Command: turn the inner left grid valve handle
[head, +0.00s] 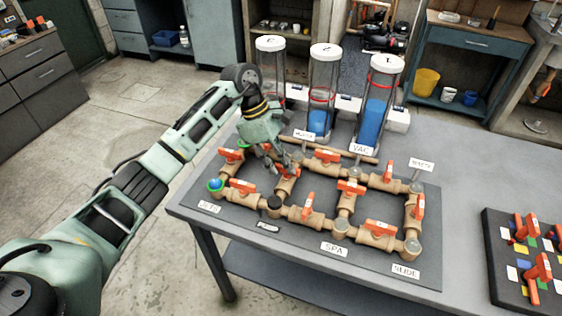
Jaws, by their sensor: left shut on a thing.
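The pipe grid of tan pipes and orange valve handles lies on a dark board (420,272) on the grey table. The inner left grid valve handle (288,171) is orange and sits on the inner pipe left of centre, partly hidden by my fingers. My left gripper (283,164) reaches down over it from the upper left and is shut on this handle. The exact finger contact is small and hard to see. The inner right valve handle (350,187) and the front left handle (242,186) are apart from the gripper. My right gripper is not in view.
Other orange handles crowd the grid around my gripper. A second dark board (500,280) with orange handles lies at the right. The table (462,185) is bare between the boards.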

